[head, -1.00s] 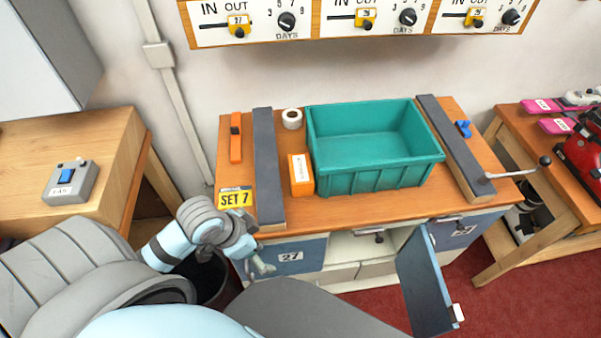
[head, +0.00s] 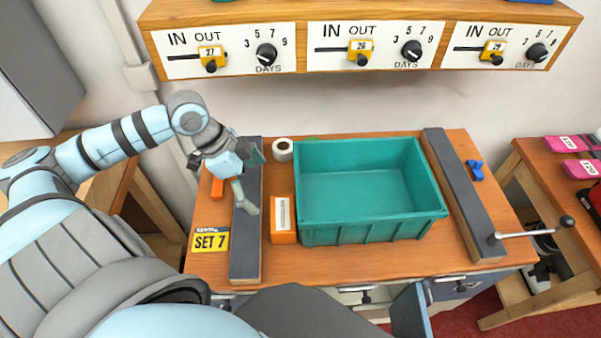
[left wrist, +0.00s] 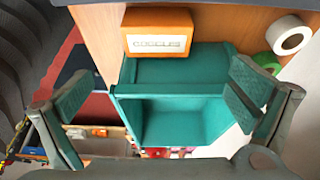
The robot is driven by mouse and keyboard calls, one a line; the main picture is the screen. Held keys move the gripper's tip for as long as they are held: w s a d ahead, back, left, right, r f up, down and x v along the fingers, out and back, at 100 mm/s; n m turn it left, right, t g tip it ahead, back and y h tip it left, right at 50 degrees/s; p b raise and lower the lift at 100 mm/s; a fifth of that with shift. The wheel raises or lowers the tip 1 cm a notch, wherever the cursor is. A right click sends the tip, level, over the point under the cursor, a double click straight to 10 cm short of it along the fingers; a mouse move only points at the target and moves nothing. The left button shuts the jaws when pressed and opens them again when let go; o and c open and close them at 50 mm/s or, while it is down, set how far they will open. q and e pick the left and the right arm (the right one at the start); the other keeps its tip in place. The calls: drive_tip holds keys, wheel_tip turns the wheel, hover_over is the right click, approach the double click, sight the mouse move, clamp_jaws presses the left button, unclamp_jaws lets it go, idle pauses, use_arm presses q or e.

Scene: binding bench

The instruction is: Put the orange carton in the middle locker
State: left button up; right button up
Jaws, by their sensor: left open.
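The orange carton (head: 283,220) stands on the bench top, between the left grey rail and the teal bin. In the left wrist view the carton (left wrist: 158,32) shows at the top, its white label reading GOGGLES. My left gripper (head: 252,178) is open and empty above the left grey rail, just left of and behind the carton, apart from it. Its two fingers also frame the left wrist view (left wrist: 158,100). The middle locker (head: 362,297) is under the bench front with its door (head: 411,312) swung open; most of its inside is hidden. My right gripper is out of view.
The teal bin (head: 372,235) fills the bench middle and looks empty. Grey rails (head: 244,245) and (head: 460,195) run along both sides. A white tape roll (head: 283,150) stands behind the carton, a SET 7 sign (head: 210,241) at the left. A lever (head: 530,233) juts out right.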

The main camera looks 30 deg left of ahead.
sight(283, 213)
use_arm(q)
drive_tip(key=x, duration=0.2)
drive_tip(key=b+x, duration=0.1)
drive_tip(key=x, duration=0.5)
drive_tip(key=shift+s+d+f+b, duration=0.2)
drive_tip(key=shift+s+d+b, duration=0.05)
drive_tip(key=shift+s+b, duration=0.1)
drive_tip(key=x, duration=0.3)
drive_tip(key=w+x, duration=0.1)
drive_tip(key=x, duration=0.1)
drive_tip(key=shift+d+f, duration=0.1)
drive_tip(key=shift+f, duration=0.2)
drive_tip(key=shift+s+r, duration=0.1)
drive_tip(key=shift+s, duration=0.1)
drive_tip(key=shift+c, duration=1.3)
drive_tip(key=c, duration=0.8)
drive_tip(key=shift+w+r, duration=0.1)
drive_tip(key=shift+r, duration=0.5)
wheel_tip(283, 213, up, 15)
drive_tip(key=shift+r+b, duration=0.1)
drive_tip(key=shift+b, duration=0.35)
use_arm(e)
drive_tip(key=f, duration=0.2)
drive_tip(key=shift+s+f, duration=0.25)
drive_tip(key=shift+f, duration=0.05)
